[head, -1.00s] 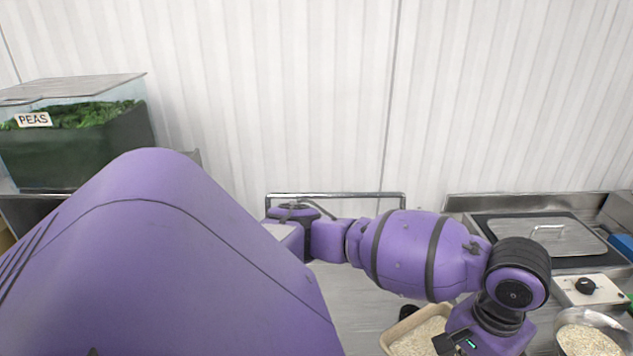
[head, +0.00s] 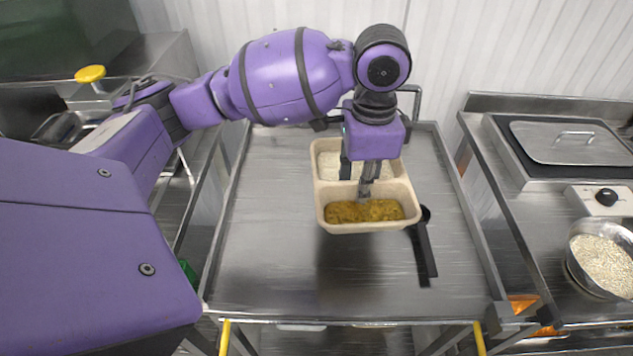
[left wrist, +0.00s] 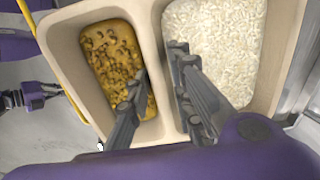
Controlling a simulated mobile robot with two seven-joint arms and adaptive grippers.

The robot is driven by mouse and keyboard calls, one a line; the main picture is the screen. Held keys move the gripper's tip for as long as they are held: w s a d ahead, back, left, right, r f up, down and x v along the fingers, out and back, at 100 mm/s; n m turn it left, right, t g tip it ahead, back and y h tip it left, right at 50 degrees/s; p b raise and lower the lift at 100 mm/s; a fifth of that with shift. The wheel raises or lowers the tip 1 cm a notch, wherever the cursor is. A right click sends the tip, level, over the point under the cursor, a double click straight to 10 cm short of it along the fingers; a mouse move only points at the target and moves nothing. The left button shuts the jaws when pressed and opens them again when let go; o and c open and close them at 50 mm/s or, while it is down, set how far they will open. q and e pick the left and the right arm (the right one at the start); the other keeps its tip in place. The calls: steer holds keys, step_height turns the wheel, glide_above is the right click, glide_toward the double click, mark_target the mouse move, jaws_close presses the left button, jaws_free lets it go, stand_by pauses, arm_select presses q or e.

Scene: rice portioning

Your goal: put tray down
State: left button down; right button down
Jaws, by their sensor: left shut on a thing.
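The tray (head: 372,183) is beige with two compartments, white rice in the far one and yellow-brown curry in the near one. My left gripper (head: 366,190) is shut on the tray's middle divider. The tray is over the metal cart top (head: 270,220), with a dark shadow below it, and looks held a little above the surface. In the left wrist view the fingers (left wrist: 160,95) straddle the divider (left wrist: 168,75), one in each compartment. A small dark gripper with purple parts, seemingly my right one (left wrist: 25,98), shows at the left edge, too small to read.
A black-handled utensil (head: 424,250) lies on the cart right of the tray, close to it. The right counter holds a lidded pan (head: 570,143) and a bowl of grain (head: 600,262). The cart's left and front areas are clear.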

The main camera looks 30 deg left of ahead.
mark_target(323, 174)
arm_select(q)
steer(key=shift+w+r+m, duration=0.2)
steer(key=shift+w+m, duration=0.15)
steer(key=shift+m, duration=0.05)
steer(key=shift+w+a, duration=0.1)
steer(key=shift+a, duration=0.25)
steer(key=a+f, duration=0.1)
steer(key=a, duration=0.1)
steer(key=a+f, duration=0.1)
steer(key=a, duration=0.2)
steer(key=a+f, duration=0.1)
steer(key=a, duration=0.2)
steer(key=shift+w+a+f, duration=0.1)
steer(key=shift+w+f, duration=0.1)
steer(key=shift+f, duration=0.1)
steer(key=a+f, duration=0.1)
steer(key=f, duration=0.1)
steer(key=a+f, duration=0.2)
steer(key=shift+w+a+f+b, duration=0.1)
steer(key=shift+a+b, duration=0.1)
steer(key=shift+b, duration=0.15)
steer(key=shift+a+f, duration=0.55)
steer(key=shift+f, duration=0.1)
steer(key=f, duration=0.3)
steer(key=shift+w+a+f, duration=0.1)
steer(key=shift+a+f, duration=0.1)
steer(key=shift+f, duration=0.1)
